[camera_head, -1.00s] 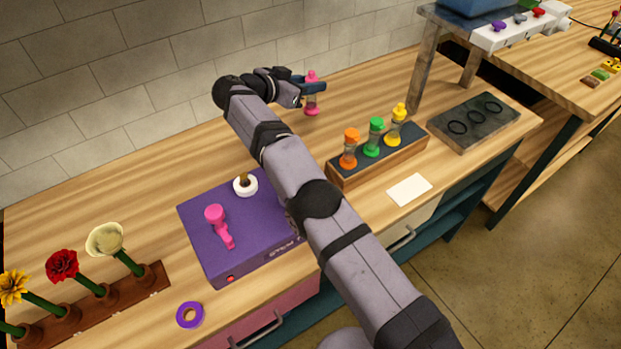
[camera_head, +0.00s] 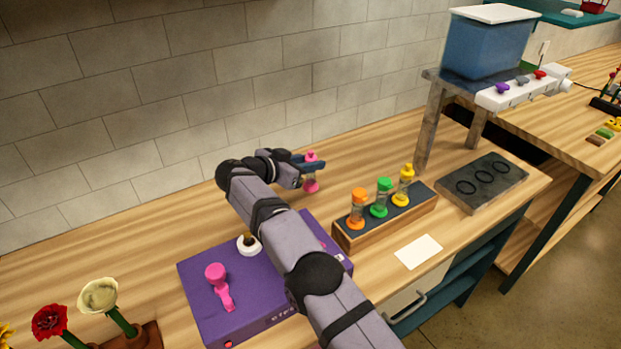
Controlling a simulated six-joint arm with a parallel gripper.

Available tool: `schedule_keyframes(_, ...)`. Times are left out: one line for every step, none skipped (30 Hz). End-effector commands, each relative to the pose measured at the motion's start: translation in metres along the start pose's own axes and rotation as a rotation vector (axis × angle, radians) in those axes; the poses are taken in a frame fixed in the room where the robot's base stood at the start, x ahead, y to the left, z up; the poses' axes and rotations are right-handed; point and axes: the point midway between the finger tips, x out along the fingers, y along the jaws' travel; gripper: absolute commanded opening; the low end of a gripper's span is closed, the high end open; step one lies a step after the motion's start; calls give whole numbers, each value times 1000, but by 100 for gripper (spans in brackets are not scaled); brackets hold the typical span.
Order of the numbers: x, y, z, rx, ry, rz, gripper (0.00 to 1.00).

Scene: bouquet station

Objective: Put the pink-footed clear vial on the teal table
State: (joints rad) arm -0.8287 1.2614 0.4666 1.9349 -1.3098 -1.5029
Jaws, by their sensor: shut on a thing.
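The pink-footed clear vial (camera_head: 311,185) has a pink top and a pink foot with a clear middle. My gripper (camera_head: 314,165) is shut on its upper part and holds it upright, behind the wooden vial rack. A teal table (camera_head: 562,12) shows at the far upper right, cut off by the picture edge. It stands well apart from my gripper, beyond the blue tank.
The wooden rack (camera_head: 385,222) holds orange, green and yellow vials. A purple box (camera_head: 265,283) with a pink handle lies in front. A dark slab (camera_head: 482,182) and a blue water tank (camera_head: 489,45) are on the right.

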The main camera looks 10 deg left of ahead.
Motion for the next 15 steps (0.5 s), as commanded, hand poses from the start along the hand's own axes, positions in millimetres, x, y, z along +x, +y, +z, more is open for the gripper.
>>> schedule_keyframes(1, 0, 2, -1, 1, 0, 0)
schedule_keyframes(2, 0, 5, -2, 1, 0, 0)
schedule_keyframes(4, 0, 9, -3, 1, 1, 0)
schedule_keyframes(6, 0, 13, -4, 1, 2, 0)
schedule_keyframes(7, 0, 17, -5, 1, 2, 0)
schedule_keyframes(10, 1, 23, -5, 2, 2, 0)
schedule_keyframes(11, 0, 26, -4, 2, 1, 0)
schedule_keyframes(12, 0, 29, -4, 2, 1, 0)
schedule_keyframes(14, 0, 34, -3, 2, 0, 0)
schedule_keyframes(15, 0, 36, -2, 2, 0, 0)
schedule_keyframes(16, 0, 38, -2, 2, 0, 0)
schedule_keyframes(17, 0, 41, -1, 2, 0, 0)
schedule_keyframes(18, 0, 42, -1, 2, 0, 0)
schedule_keyframes(18, 0, 43, -1, 2, 0, 0)
schedule_keyframes(18, 0, 43, 0, 2, 0, 0)
